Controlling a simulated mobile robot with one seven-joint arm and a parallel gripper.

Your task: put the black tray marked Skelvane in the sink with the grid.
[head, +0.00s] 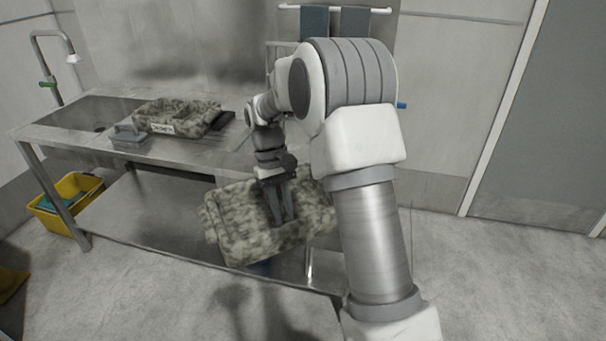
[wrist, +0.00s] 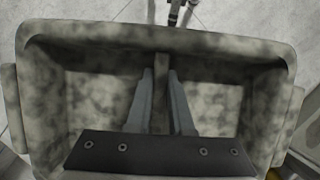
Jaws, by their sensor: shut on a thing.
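My gripper (head: 282,218) is shut on the middle divider of a mottled grey tray (head: 232,222). The tray is held tilted in front of the steel counter, clear of its top. In the wrist view my gripper's fingers (wrist: 160,105) straddle the divider of this tray (wrist: 40,85); no marking shows on it. A second mottled tray (head: 180,112) stands on the counter, with a white label (head: 162,128) too small to read. No plainly black tray shows. A sink basin (head: 92,113) with a dark drain is at the counter's left; I cannot make out a grid in it.
A grey handled block (head: 128,136) lies beside the second tray on the counter (head: 75,142). A tap (head: 55,60) rises behind the sink. A yellow bucket (head: 68,205) stands on the floor at left. Grey towels (head: 335,23) hang at the back. Floor at right is clear.

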